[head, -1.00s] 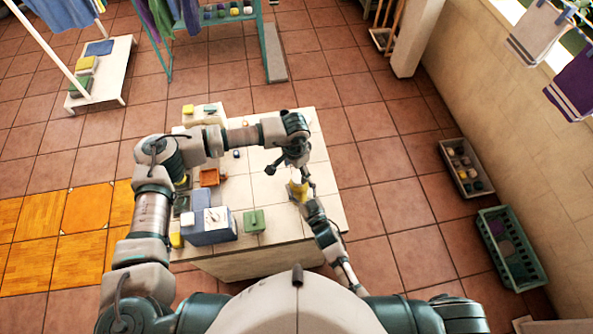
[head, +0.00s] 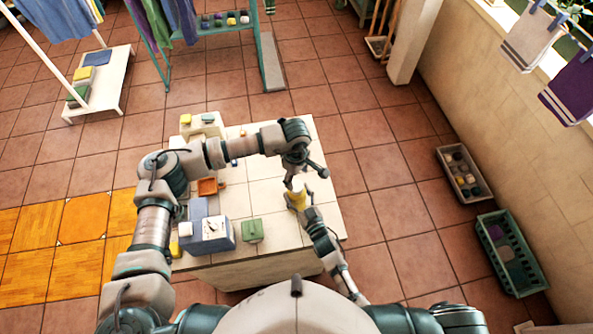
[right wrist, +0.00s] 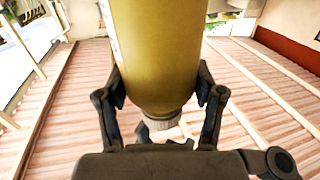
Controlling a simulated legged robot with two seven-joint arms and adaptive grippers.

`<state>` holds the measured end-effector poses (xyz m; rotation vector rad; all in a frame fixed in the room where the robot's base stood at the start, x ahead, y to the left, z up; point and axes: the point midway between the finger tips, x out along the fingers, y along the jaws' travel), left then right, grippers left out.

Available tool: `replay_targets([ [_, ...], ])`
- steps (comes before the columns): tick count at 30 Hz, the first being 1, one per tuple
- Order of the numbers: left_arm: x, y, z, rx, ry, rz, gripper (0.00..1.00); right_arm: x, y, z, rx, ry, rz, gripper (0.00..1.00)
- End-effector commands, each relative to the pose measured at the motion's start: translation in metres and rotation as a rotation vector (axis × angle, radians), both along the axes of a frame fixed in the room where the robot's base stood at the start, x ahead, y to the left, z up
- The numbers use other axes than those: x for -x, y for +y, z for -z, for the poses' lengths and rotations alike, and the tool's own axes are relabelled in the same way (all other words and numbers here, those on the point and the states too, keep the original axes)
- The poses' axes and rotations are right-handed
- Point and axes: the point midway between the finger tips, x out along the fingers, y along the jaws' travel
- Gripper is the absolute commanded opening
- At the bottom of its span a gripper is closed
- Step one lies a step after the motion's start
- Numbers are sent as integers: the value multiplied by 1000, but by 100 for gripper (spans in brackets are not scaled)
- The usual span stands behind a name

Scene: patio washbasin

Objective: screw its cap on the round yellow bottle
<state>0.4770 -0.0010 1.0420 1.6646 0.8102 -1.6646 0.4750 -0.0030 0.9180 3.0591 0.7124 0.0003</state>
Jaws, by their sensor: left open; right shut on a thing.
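The round yellow bottle (head: 298,196) is held above the right part of the pale tiled table. My right gripper (head: 306,212) is shut on it from the near side. In the right wrist view the yellow bottle (right wrist: 160,50) fills the space between the fingers of my right gripper (right wrist: 163,100). A pale ribbed piece (right wrist: 163,123) shows at its narrowed end; I cannot tell whether it is the cap or the neck. My left gripper (head: 306,177) is open with its fingers spread just above the bottle. Whether it touches anything is too small to tell.
The pale table (head: 258,190) is clear in its middle. A blue-grey box (head: 218,243), a green block (head: 252,231) and an orange tray (head: 207,187) stand on its left and near side. A white stand (head: 203,128) with small items is at its far left corner.

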Motion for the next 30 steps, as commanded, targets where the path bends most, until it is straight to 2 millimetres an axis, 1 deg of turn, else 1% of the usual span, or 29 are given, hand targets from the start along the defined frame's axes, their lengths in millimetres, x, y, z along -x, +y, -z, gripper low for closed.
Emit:
replay_targets([
  [1,0,-1,0,1,3,-123,69,1,0,2,1,4,-1,0],
  [3,0,-1,-2,3,5,-312,69,1,0,2,1,4,-1,0],
  [8,0,-2,-5,5,12,-743,69,1,0,2,1,4,-1,0],
  [9,-1,-2,-5,6,14,-852,69,1,0,2,1,4,-1,0],
  [24,-2,-1,-14,10,30,-2196,69,1,0,2,1,4,-1,0],
  [27,-2,-1,-15,11,31,-2422,69,1,0,2,1,4,-1,0],
  [30,-2,0,-16,10,32,-2600,69,1,0,2,1,4,-1,0],
])
